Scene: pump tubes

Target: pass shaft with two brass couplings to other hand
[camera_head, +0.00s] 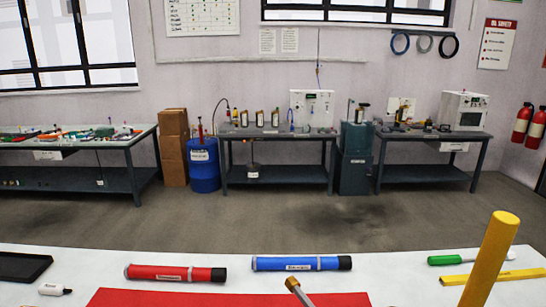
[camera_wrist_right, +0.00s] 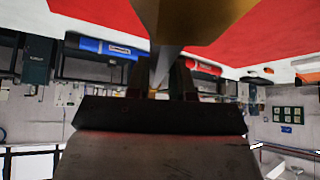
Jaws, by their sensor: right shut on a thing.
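The shaft with brass couplings shows in part in the head view, where a brass end (camera_head: 292,284) on a short grey length rises from the bottom edge over the red mat (camera_head: 130,298). In the right wrist view, a large brass coupling (camera_wrist_right: 195,18) is close to the camera, with the grey tapered shaft (camera_wrist_right: 164,64) running from it to my right gripper (camera_wrist_right: 172,82). The dark fingers of that gripper are shut on the shaft. The rest of the shaft is hidden. My left gripper is in neither view.
A red tube (camera_head: 175,273) and a blue tube (camera_head: 300,263) lie on the white table behind the mat. A black tray (camera_head: 22,267) and small white bottle (camera_head: 54,289) are left. A yellow post-like thing (camera_head: 490,260) and green-handled tool (camera_head: 455,259) are right.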

